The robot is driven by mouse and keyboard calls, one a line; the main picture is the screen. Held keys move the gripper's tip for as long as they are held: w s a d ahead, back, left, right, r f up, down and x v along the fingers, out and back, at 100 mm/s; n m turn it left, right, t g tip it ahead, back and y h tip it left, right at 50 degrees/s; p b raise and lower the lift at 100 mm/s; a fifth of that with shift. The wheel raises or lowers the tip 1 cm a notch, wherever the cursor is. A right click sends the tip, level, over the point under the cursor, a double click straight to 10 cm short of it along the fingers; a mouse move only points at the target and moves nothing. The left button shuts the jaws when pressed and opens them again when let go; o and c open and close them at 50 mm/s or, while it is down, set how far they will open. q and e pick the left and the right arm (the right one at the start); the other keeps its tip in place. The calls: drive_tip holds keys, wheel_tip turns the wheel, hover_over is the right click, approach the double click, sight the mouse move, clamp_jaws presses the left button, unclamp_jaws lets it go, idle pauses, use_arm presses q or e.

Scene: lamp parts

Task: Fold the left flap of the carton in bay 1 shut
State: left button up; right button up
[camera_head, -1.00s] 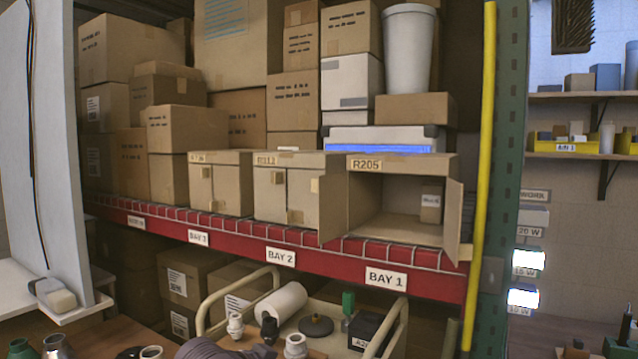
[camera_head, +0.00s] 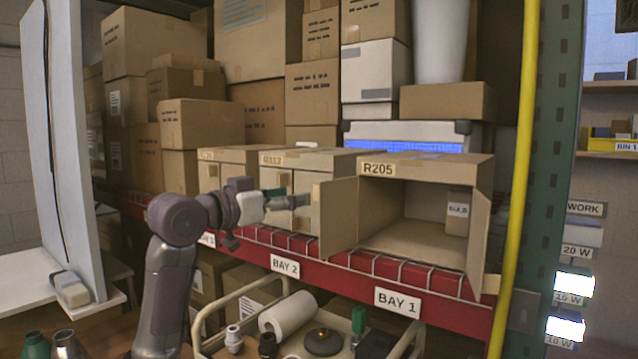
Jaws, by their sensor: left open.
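The carton marked R205 (camera_head: 432,169) stands above the BAY 1 label (camera_head: 397,302) with its front open. Its left flap (camera_head: 338,214) stands swung out toward me, on the left of the opening. Its right flap (camera_head: 479,240) also stands open on the other side. A small box marked BULB (camera_head: 457,212) sits inside at the right. My left gripper (camera_head: 300,201) is open and empty, in front of the R112 carton, just left of the left flap; it seems apart from it. My right gripper is not in view.
The R112 carton (camera_head: 305,160) and another closed carton (camera_head: 232,155) stand left of the open one. A red shelf beam (camera_head: 345,285) with wire decking runs below. A yellow post (camera_head: 521,150) stands at right. A cart with lamp parts, including a white roll (camera_head: 288,313), is below.

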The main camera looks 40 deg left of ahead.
sight(318, 192)
use_arm(q)
drive_tip(key=w+p, duration=0.1)
drive_tip(key=w, duration=0.2)
drive_tip(key=w+p, duration=0.1)
drive_tip(key=w, duration=0.3)
drive_tip(key=shift+w+d, duration=0.2)
drive_tip(key=shift+w, duration=0.1)
drive_tip(key=shift+w+p, duration=0.35)
drive_tip(key=shift+w, duration=0.05)
drive_tip(key=shift+f, duration=0.1)
drive_tip(key=shift+c, duration=0.3)
clamp_jaws()
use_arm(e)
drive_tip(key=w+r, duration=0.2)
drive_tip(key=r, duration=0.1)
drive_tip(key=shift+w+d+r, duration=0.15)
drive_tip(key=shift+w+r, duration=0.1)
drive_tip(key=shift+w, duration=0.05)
